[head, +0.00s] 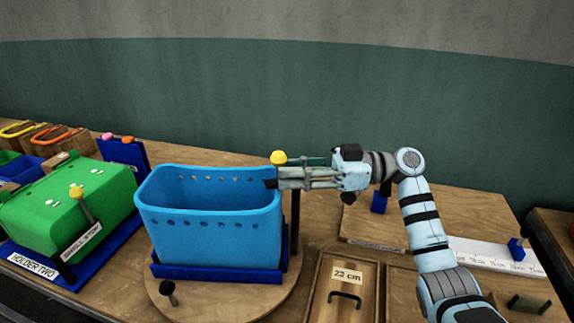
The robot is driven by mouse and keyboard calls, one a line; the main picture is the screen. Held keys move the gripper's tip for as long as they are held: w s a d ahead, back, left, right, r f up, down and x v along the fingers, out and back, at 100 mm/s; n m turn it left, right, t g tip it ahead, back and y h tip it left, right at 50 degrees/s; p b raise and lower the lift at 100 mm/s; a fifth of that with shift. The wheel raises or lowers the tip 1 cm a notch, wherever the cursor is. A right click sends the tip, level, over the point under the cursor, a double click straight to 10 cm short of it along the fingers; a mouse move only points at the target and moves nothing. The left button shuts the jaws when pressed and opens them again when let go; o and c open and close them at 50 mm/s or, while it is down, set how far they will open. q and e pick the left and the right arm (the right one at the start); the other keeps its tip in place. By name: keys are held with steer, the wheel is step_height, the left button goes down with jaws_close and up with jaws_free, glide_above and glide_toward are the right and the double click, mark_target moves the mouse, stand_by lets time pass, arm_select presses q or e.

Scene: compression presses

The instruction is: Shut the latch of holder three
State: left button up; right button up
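A blue bin (210,240) with rows of round holes stands upright in a dark blue base (215,273) on a round wooden plate. No label shows on this base, so I cannot read whether it is holder three. A yellow knob (278,157) shows at the bin's right rim, and a dark upright post (295,225) stands just right of the bin. My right gripper (275,181) reaches in from the right, its fingers lying level at the bin's upper right edge, just below the knob. Contact and finger gap are unclear. My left gripper is out of view.
Left stands a green box (65,205) in a blue base labelled HOLDER TWO, with its own yellow-knobbed lever (80,200). A black knob (168,290) stands at the front of the round plate. A wooden lid marked 23 cm (345,300) and a white ruler (490,257) lie right.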

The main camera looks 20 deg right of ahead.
steer(key=shift+a+r, duration=0.1)
steer(key=shift+a, duration=0.5)
steer(key=shift+c, duration=0.3)
jaws_close()
steer(key=shift+w+f+m+t+h+b, duration=0.15)
steer(key=shift+m+t+b, duration=0.15)
steer(key=shift+t, duration=0.25)
steer(key=shift+w+f+m+t+h+b, duration=0.15)
steer(key=shift+m+t, duration=0.15)
steer(key=shift+t, duration=0.25)
steer(key=shift+r+m+t+h, duration=0.1)
steer(key=shift+m+t+h, duration=0.2)
steer(key=shift+m+t, duration=0.35)
steer(key=shift+r+m+t+h, duration=0.2)
steer(key=shift+m+t+h, duration=0.25)
steer(key=shift+t, duration=0.3)
steer(key=shift+o, duration=0.3)
jaws_free()
steer(key=shift+w, duration=0.1)
